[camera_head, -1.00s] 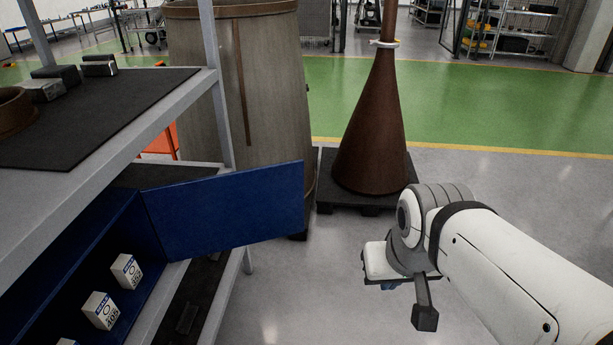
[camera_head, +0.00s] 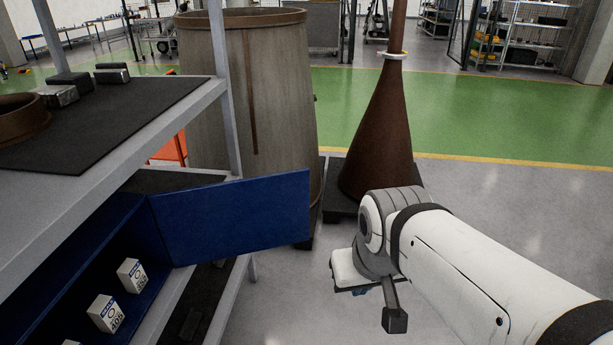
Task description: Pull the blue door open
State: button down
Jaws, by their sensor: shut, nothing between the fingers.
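The blue door (camera_head: 232,219) stands swung open from a blue box (camera_head: 75,265) on the lower shelf of the rack at left. Its flat face shows, and its free edge points right, towards the floor space. My gripper (camera_head: 362,291) is right of the door's free edge, apart from it and empty. It is shut.
Small white cartons (camera_head: 107,313) stand inside the blue box. The grey rack (camera_head: 226,120) carries a dark-topped upper shelf. A large drum (camera_head: 280,100) and a brown cone (camera_head: 380,140) on a dark pallet stand behind.

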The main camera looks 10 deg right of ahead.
aim_at(197, 225)
jog(key=i, duration=0.95)
